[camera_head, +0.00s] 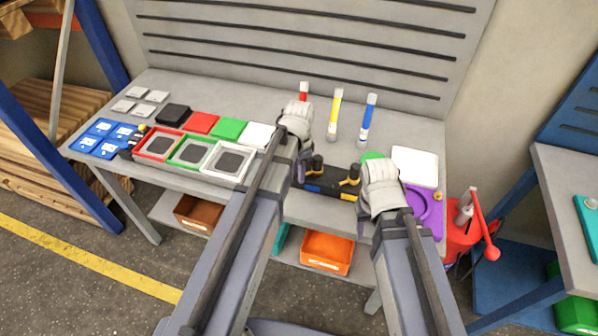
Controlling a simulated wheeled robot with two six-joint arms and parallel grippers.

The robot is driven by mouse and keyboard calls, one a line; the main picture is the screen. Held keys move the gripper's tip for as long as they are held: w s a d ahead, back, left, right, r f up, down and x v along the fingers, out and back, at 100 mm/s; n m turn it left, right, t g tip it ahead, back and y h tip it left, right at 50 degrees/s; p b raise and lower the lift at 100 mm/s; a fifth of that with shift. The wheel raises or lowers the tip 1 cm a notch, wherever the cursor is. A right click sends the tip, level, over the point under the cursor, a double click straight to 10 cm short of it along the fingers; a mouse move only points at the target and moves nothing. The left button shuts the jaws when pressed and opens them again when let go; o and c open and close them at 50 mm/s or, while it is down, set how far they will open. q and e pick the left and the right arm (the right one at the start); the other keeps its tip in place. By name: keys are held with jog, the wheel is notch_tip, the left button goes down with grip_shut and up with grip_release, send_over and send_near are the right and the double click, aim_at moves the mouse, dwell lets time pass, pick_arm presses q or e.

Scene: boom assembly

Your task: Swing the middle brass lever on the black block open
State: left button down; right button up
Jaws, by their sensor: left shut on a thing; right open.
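The black block (331,190) lies along the front edge of the grey table, with blue and yellow marks on its front face. Two brass levers with dark parts show on it: one nearer its middle (317,164) and one toward its right end (350,178). Anything at its left end is hidden by my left arm. My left gripper (301,172) is down at the block's left end and appears shut on the block; its fingertips are mostly hidden. My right gripper (366,205) is open beside the block's right end, its fingers largely hidden by the hand.
Red, green and white framed trays (228,161) stand left of my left arm. Red, yellow and blue tubes (335,115) stand behind. A white box (415,166) and a purple holder (437,216) are at the right. An orange bin (326,252) sits below the table.

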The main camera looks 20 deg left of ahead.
pick_arm(q)
jog(key=shift+s+d, duration=0.1)
dwell(0.6)
jog(key=shift+s+d+n, duration=0.25)
jog(key=shift+d+n, duration=0.1)
jog(key=shift+n, duration=0.55)
jog(key=shift+s+d+n, duration=0.25)
jog(key=shift+d+n, duration=0.1)
jog(key=shift+n, duration=0.55)
jog(key=shift+s+d+n, duration=0.2)
jog(key=shift+d+n, duration=0.3)
jog(key=shift+n, duration=0.45)
jog(key=shift+s+d+n, duration=0.15)
jog(key=shift+d+n, duration=0.3)
jog(key=shift+n, duration=0.5)
jog(key=shift+d+n, duration=0.55)
jog(key=shift+n, duration=0.4)
jog(key=shift+d+n, duration=0.5)
jog(key=shift+n, duration=0.45)
jog(key=shift+w+d+n, duration=0.15)
jog(key=shift+d+n, duration=0.25)
jog(key=shift+n, duration=0.4)
jog(key=shift+w+d+n, duration=0.1)
jog(key=shift+d+n, duration=0.3)
jog(key=shift+n, duration=0.4)
jog(key=shift+w+d+n, duration=0.1)
jog(key=shift+d+n, duration=0.05)
jog(key=shift+n, duration=0.15)
jog(key=c, duration=0.7)
grip_release()
